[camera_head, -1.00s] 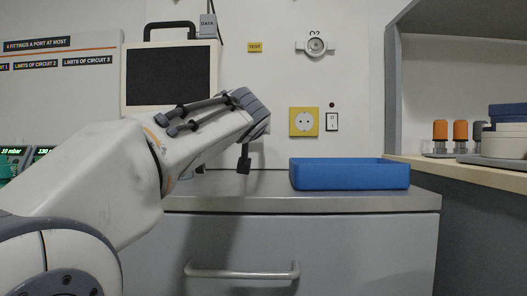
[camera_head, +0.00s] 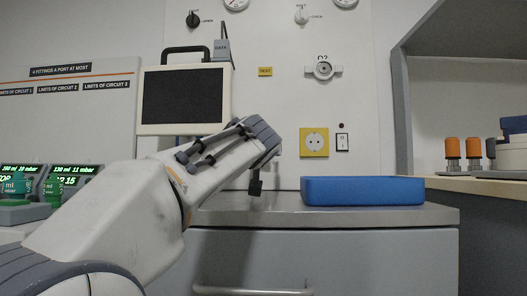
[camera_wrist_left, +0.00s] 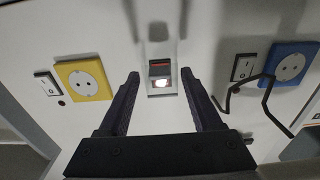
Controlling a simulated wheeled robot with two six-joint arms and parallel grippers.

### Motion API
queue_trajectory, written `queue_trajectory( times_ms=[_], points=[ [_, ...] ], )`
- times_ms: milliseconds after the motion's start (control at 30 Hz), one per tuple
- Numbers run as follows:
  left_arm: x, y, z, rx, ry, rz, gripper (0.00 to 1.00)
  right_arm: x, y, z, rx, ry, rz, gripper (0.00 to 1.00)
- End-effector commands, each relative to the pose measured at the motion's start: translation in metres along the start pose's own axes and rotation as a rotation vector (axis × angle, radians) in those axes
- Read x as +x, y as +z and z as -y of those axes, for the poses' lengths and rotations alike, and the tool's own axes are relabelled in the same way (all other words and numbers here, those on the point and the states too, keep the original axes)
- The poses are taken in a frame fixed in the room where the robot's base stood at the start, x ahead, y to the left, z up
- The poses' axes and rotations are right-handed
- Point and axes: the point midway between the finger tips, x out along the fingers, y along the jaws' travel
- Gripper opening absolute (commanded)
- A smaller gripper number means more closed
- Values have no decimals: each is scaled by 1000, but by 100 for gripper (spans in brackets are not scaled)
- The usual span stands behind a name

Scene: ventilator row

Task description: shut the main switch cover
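In the left wrist view, a small switch unit (camera_wrist_left: 160,77) with a dark reddish upper part and a bright white lower part sits on the white wall. It may be the main switch; I cannot make out whether its cover is open. My left gripper (camera_wrist_left: 160,79) is open, one finger on each side of the unit in the picture, with nothing held. I cannot tell how far the fingertips are from the wall. In the head view my left gripper (camera_head: 255,187) is mostly hidden by its own wrist, and the switch unit is not visible. My right gripper is not in view.
A yellow socket (camera_head: 314,142) and rocker switch (camera_head: 342,143) are on the wall. A blue tray (camera_head: 362,191) stands on the grey counter (camera_head: 330,216). A monitor (camera_head: 184,99) hangs behind my arm. The wrist view shows a blue socket (camera_wrist_left: 290,62) and a dark bent bracket (camera_wrist_left: 267,88).

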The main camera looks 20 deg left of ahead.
Motion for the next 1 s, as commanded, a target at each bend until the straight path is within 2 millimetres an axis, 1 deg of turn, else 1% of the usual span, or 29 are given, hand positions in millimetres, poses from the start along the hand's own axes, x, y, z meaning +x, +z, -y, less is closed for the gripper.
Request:
queue_trajectory(
  times_ms=[233, 367, 467, 600, 733, 800, 900, 1000],
  points=[
    [0, 2, 0, 0, 0, 4, 65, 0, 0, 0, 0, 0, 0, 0],
    [-10, 2, -1, -1, 1, 3, 65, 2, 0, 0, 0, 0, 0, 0],
    [-26, 2, -1, 0, 2, 2, 65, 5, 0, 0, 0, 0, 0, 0],
    [-56, 2, -1, -1, 3, 1, 65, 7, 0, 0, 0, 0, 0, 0],
    [-80, 1, -1, -1, 3, 1, 65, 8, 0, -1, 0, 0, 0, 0],
    [-90, 1, -1, 0, 3, 2, 65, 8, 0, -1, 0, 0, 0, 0],
    [-99, 1, -1, 0, 2, 2, 65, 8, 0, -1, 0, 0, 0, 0],
    [-104, 1, 0, 0, 0, 3, 65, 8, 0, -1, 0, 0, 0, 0]
  ],
)
